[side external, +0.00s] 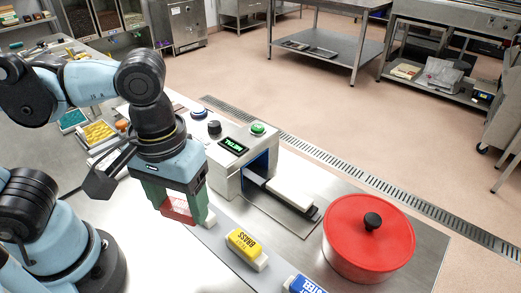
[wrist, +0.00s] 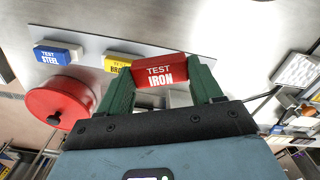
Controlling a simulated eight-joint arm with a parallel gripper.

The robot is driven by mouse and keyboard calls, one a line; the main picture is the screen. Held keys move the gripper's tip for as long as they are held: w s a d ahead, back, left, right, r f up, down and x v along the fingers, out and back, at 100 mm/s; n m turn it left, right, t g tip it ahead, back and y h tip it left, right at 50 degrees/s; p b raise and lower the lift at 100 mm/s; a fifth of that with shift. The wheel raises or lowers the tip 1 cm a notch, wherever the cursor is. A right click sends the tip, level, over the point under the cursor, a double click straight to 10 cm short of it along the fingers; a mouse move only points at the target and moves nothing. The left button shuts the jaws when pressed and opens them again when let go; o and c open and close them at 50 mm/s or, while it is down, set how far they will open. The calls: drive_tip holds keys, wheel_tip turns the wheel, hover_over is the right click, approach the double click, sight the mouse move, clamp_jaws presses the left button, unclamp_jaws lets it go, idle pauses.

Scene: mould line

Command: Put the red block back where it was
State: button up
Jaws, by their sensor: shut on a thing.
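The red block, labelled TEST IRON, is between the green fingers of my gripper (wrist: 162,82) in the wrist view (wrist: 160,71). In the side view my gripper (side external: 178,203) points down with the red block (side external: 179,210), partly hidden by the fingers, over the left end of a grey strip (side external: 216,240). I cannot tell whether the block touches the strip. The yellow TEST BRASS block (side external: 241,242) and the blue TEST STEEL block (side external: 306,285) sit along this strip, each on a white base. Both also show in the wrist view, yellow (wrist: 117,62) and blue (wrist: 57,52).
A grey machine (side external: 228,175) with a lit display and a green button (side external: 258,128) stands behind my gripper. A tray with a white piece (side external: 290,193) extends from its opening. A red lidded pot (side external: 368,240) stands at right. Yellow-filled trays (side external: 98,132) lie at left.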

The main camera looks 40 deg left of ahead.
drive_tip(key=w+a+f, duration=0.4)
drive_tip(key=a, duration=0.1)
drive_tip(key=w+a+f, duration=0.2)
drive_tip(key=w, duration=0.1)
drive_tip(key=shift+a+f, duration=0.1)
drive_tip(key=shift+a, duration=0.15)
drive_tip(key=shift+f, duration=1.95)
drive_tip(key=shift+f, duration=0.1)
drive_tip(key=o, duration=1)
wheel_tip(320, 180, up, 12)
drive_tip(key=w+a+m+t, duration=0.1)
drive_tip(key=t, duration=0.1)
drive_tip(key=w+a+f+m+t, duration=0.1)
drive_tip(key=w+a+m+t, duration=0.1)
drive_tip(key=w+a+f+m+t, duration=0.1)
drive_tip(key=a+t, duration=0.1)
drive_tip(key=t, duration=0.1)
drive_tip(key=shift+w+m, duration=0.3)
drive_tip(key=shift+w, duration=0.05)
